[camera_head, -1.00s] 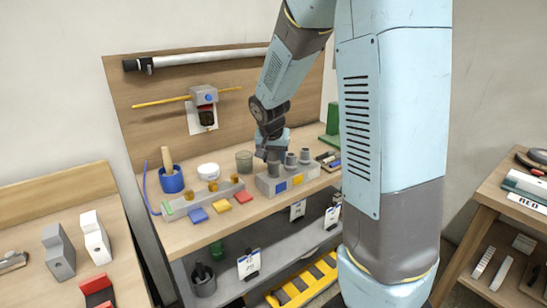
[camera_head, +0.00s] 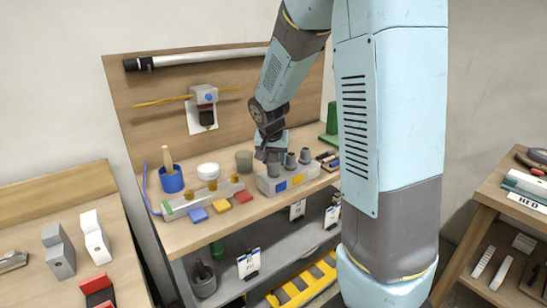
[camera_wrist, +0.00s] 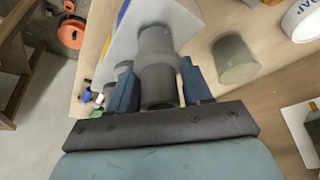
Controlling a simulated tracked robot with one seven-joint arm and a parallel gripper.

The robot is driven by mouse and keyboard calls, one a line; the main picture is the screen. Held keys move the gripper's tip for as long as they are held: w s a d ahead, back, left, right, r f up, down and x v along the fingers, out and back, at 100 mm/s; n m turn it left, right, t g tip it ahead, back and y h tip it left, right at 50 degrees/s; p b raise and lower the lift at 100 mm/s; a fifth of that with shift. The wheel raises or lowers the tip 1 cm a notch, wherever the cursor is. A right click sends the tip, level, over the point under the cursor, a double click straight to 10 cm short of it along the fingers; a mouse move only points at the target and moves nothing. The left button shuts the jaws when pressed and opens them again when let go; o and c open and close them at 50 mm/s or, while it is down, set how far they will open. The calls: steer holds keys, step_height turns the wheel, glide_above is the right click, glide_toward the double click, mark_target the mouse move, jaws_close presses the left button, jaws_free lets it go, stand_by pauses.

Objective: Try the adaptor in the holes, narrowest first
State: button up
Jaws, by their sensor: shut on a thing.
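My gripper (camera_head: 272,150) is over the left end of a light grey block (camera_head: 287,186) with blue and yellow patches on its front. It is shut on a grey stepped adaptor (camera_wrist: 157,65), which shows between the two blue fingers in the wrist view. I cannot tell whether this adaptor is seated in the block or just clear of it. Two similar grey adaptors (camera_head: 290,161) and (camera_head: 305,156) stand upright on the block. Left of it lies a long grey bar (camera_head: 178,207) with several brass-coloured fittings (camera_head: 212,186) on top; no open holes can be made out.
Blue (camera_head: 198,215), yellow (camera_head: 221,206) and red (camera_head: 243,197) pieces lie along the bench front. A grey-green cup (camera_head: 244,161), a white round tub (camera_head: 208,170) and a blue pot (camera_head: 171,180) stand behind. A wooden backboard (camera_head: 150,90) rises behind the bench.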

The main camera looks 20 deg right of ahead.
steer(key=shift+f, duration=1.35)
steer(key=o, duration=1.1)
steer(key=shift+d, duration=0.1)
steer(key=v, duration=1.3)
steer(key=shift+s+a+r, duration=0.15)
steer(key=shift+a+r, duration=0.1)
steer(key=shift+r, duration=0.05)
